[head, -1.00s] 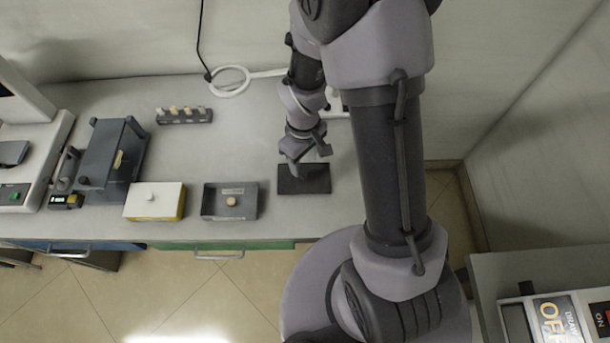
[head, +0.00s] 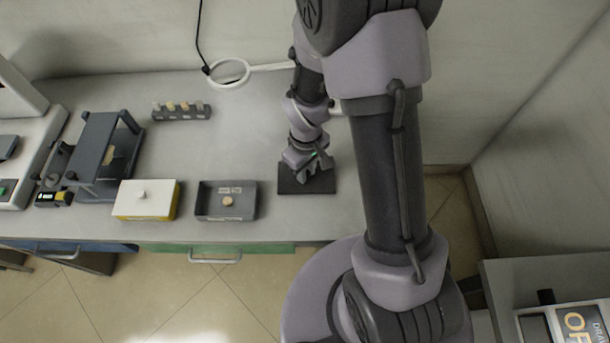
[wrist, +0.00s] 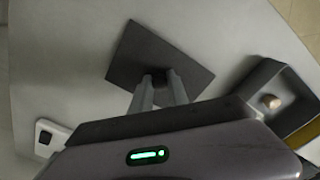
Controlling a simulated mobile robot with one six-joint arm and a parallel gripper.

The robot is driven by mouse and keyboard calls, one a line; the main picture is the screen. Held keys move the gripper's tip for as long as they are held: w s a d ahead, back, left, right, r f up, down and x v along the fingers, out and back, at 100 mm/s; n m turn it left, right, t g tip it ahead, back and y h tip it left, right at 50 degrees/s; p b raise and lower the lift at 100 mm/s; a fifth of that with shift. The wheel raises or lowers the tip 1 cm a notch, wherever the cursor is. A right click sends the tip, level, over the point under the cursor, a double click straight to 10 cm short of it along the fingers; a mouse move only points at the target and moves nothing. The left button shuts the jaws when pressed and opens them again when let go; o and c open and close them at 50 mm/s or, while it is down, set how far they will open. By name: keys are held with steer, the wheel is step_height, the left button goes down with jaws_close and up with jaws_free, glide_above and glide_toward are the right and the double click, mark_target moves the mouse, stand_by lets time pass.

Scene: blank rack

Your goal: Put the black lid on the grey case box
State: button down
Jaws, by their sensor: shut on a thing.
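The black lid (head: 322,184) is a flat dark square on the bench, right of the grey case box. It also shows in the wrist view (wrist: 150,47), where its small dark knob sits between my fingertips. My gripper (head: 306,176) is over the lid, and in the wrist view my gripper (wrist: 158,84) is shut on the knob. I cannot tell whether the lid is clear of the bench. The grey case box (head: 206,207) is open-topped, with a small round tan piece (head: 228,201) inside. The box shows in part at the right of the wrist view (wrist: 250,88).
A yellow box with a white knobbed lid (head: 146,200) stands left of the grey box. A dark framed device (head: 97,150) is farther left. A rack of small vials (head: 181,112) and a white ring (head: 229,73) are behind. The bench between is clear.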

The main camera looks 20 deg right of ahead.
steer(key=shift+s, duration=0.1)
step_height(320, 180, up, 7)
steer(key=p, duration=0.5)
steer(key=shift+r+p, duration=0.1)
steer(key=shift+p, duration=0.3)
